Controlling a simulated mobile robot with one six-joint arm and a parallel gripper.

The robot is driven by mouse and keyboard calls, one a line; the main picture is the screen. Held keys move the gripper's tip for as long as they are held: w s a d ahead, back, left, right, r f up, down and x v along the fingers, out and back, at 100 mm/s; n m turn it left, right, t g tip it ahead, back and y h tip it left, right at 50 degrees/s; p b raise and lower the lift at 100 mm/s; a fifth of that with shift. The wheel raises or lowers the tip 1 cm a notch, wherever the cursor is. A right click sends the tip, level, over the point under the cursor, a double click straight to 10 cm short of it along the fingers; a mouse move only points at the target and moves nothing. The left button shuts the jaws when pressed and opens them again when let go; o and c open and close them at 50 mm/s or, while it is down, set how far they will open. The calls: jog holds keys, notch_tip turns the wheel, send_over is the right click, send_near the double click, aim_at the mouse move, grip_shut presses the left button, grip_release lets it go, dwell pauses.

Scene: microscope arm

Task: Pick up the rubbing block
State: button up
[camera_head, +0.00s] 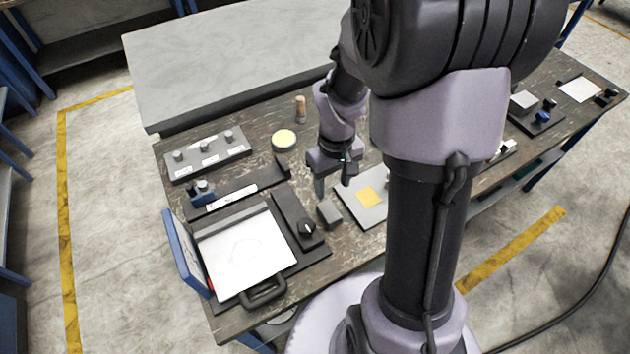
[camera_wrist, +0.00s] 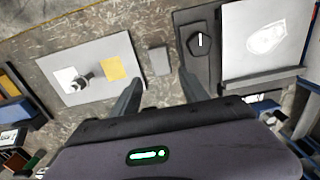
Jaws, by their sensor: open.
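A small dark grey block (camera_head: 329,213), which looks like the rubbing block, lies on the worn wooden bench (camera_head: 345,262) between a black-knobbed panel and a grey plate. In the wrist view the block (camera_wrist: 159,61) shows just beyond my fingertips, near the middle between them. My gripper (camera_head: 333,188) is open and empty, pointing down above the bench a little behind the block. In the wrist view its two fingers (camera_wrist: 160,84) stand apart, and nothing is between them. No finger visibly touches the block.
Left of the block is a panel with a black knob (camera_head: 307,227), beside a white sheet (camera_head: 243,255) in a frame. Right is a grey plate (camera_head: 374,213) with a yellow square (camera_head: 369,196). A round tin (camera_head: 284,138) and a wooden peg (camera_head: 300,108) stand behind.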

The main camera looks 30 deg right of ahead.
aim_at(330, 211)
jog(key=f+b, duration=0.2)
jog(key=f, duration=0.2)
jog(key=f+b, duration=0.2)
jog(key=f, duration=0.3)
jog(key=f+b, duration=0.2)
jog(key=f, duration=0.2)
jog(key=shift+w+f, duration=0.3)
jog(key=shift+f, duration=0.1)
jog(key=shift+r, duration=0.15)
jog(key=shift+c, duration=0.6)
grip_shut()
